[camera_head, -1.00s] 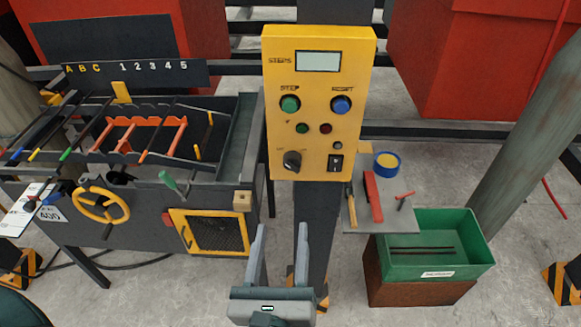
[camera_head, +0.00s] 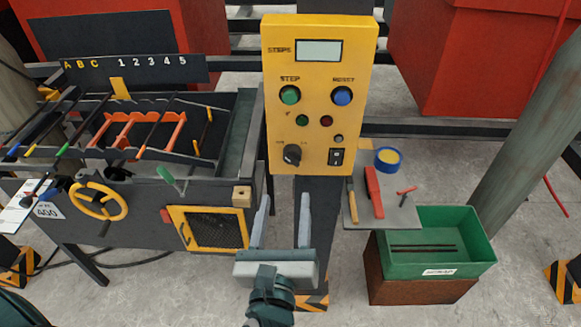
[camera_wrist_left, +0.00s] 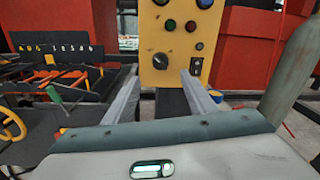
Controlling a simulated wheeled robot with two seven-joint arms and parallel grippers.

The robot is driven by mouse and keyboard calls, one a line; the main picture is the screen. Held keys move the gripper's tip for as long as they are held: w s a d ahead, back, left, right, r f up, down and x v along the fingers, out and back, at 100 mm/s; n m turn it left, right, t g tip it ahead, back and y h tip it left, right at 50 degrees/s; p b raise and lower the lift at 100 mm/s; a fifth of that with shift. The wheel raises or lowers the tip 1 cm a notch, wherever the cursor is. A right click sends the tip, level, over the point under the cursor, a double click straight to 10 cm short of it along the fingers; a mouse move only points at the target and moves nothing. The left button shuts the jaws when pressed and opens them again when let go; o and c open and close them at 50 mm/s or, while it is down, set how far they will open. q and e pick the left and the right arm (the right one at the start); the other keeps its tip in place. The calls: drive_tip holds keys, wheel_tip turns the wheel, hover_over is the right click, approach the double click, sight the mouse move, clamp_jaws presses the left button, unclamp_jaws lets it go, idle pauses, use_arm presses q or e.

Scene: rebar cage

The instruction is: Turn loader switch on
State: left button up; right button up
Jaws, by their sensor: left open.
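A yellow control panel (camera_head: 319,95) stands on a dark post. Low on its front are a black rotary knob (camera_head: 292,154) at the left and a black rocker switch (camera_head: 336,157) at the right. Their small labels are too blurred to read, so I cannot tell which is the loader switch. My left gripper (camera_head: 285,208) is open and empty, below the panel and apart from it. In the left wrist view, the knob (camera_wrist_left: 161,61) shows above and between the open fingers (camera_wrist_left: 160,82), with the rocker switch (camera_wrist_left: 197,66) to the right. My right gripper is not in view.
A grey rebar machine with a yellow handwheel (camera_head: 98,201) stands left of the post. A tool shelf (camera_head: 385,217) and a green bin (camera_head: 440,245) are at the right. The panel also carries a green button (camera_head: 290,95) and a blue button (camera_head: 342,96).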

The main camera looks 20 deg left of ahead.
use_arm(q)
drive_tip(key=b, duration=0.4)
approach(291, 161)
drive_tip(key=d+x, duration=0.1)
drive_tip(key=x, duration=0.2)
drive_tip(key=p+x, duration=0.1)
drive_tip(key=x, duration=0.1)
drive_tip(key=a+x, duration=0.1)
drive_tip(key=x, duration=0.1)
drive_tip(key=shift+w+p, duration=0.2)
drive_tip(key=shift+p, duration=0.15)
drive_tip(key=shift+x, duration=0.8)
drive_tip(key=shift+f, duration=0.1)
drive_tip(key=c, duration=1)
